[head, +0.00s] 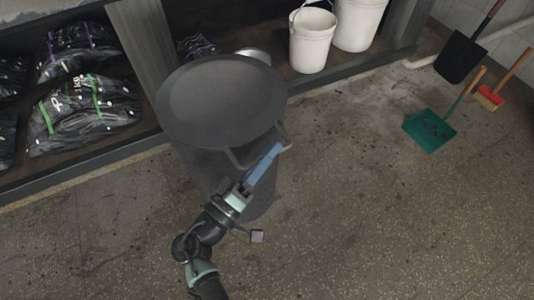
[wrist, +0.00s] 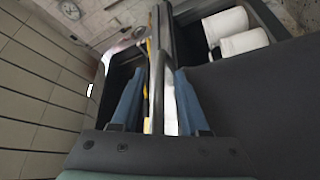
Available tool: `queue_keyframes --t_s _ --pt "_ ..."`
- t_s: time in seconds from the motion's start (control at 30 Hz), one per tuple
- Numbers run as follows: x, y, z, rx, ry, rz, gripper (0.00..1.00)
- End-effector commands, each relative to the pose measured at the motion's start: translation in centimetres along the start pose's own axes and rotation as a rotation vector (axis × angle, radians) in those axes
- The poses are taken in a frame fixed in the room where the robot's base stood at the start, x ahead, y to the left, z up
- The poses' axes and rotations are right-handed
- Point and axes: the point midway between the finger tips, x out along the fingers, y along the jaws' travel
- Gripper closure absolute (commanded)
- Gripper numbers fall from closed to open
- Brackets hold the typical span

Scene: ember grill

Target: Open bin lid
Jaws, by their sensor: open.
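The dark grey round bin (head: 205,165) stands on the floor in the head view. Its round lid (head: 222,98) lies over the top and looks closed. A bar-shaped handle (head: 236,159) juts from the bin's front right, just under the lid. My gripper (head: 275,152) is at this handle, its blue fingers pointing up and right. In the wrist view my gripper (wrist: 159,75) is open, with a dark bar (wrist: 157,85), apparently the handle, between the two fingers. I cannot tell whether either finger touches it. A large dark bin surface (wrist: 260,110) fills the right side there.
A shelf behind the bin holds black bags (head: 85,112) at left and white buckets (head: 313,40) at right. A green dustpan (head: 430,128), a black shovel (head: 460,57) and a red brush (head: 490,97) are at the far right. The floor right of the bin is clear.

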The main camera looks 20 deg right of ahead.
Motion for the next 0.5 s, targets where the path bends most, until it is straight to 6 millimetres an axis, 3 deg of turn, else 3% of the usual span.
queue_keyframes --t_s 0.07,0.3,0.5 --pt "-0.01 0.01 -0.01 0.000 0.000 0.000 0.55" --pt "-0.04 0.00 0.00 0.000 0.000 0.000 0.98" --pt "-0.06 0.00 0.00 0.000 0.000 0.000 1.00"
